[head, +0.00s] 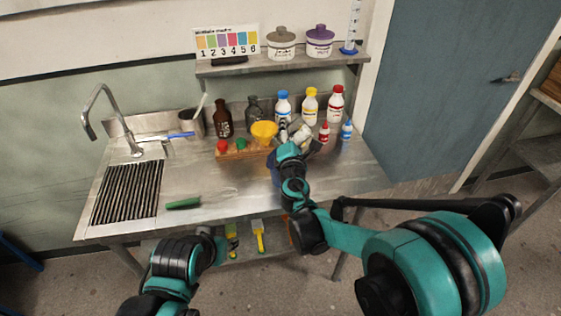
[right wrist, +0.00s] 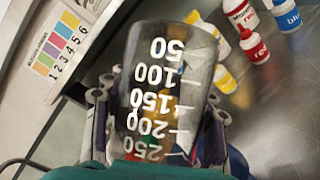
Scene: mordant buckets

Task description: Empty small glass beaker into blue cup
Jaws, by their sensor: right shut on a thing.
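My right gripper (head: 297,135) is shut on the small glass beaker (head: 303,133), above the bench. In the right wrist view the beaker (right wrist: 165,85) is clear glass between the fingers (right wrist: 158,130). Its numbers read upside down, with 250 nearest my wrist, so it looks tipped well over. Colours show through the glass; I cannot tell contents from background. A blue cup (head: 274,170) stands below, mostly hidden behind my right wrist. The beaker's mouth over the cup is hidden. Only links of my left arm show at lower left; its gripper does not.
Bottles line the back, including a red-capped white one (head: 335,103) and a small red one (head: 324,134). A green-handled whisk (head: 185,203) lies in front; the bench's right side is clear.

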